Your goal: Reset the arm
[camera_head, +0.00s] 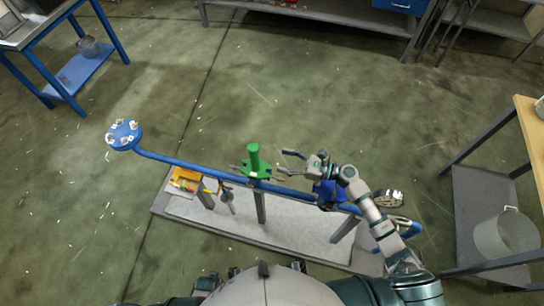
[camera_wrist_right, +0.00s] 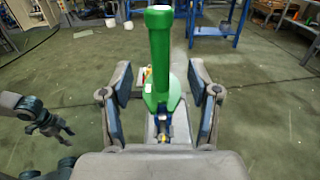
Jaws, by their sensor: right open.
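A green valve-like part with an upright handle (camera_head: 254,160) stands on the blue pipe (camera_head: 190,165). My right gripper (camera_head: 284,162) is open and empty, just right of the green handle, its fingers pointing at it. In the right wrist view the handle (camera_wrist_right: 159,50) rises in the middle, seen between the two spread fingers (camera_wrist_right: 161,92); they do not touch it. My left gripper (camera_wrist_right: 50,126) shows small at the left of the right wrist view; whether its fingers are open or shut is unclear.
The blue pipe runs over a grey base plate (camera_head: 285,232), with a blue round multi-port head (camera_head: 124,134) at its left end. A yellow box (camera_head: 185,179) is on the base's left. A bench with a bucket (camera_head: 505,233) stands right, a blue table (camera_head: 75,70) upper left.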

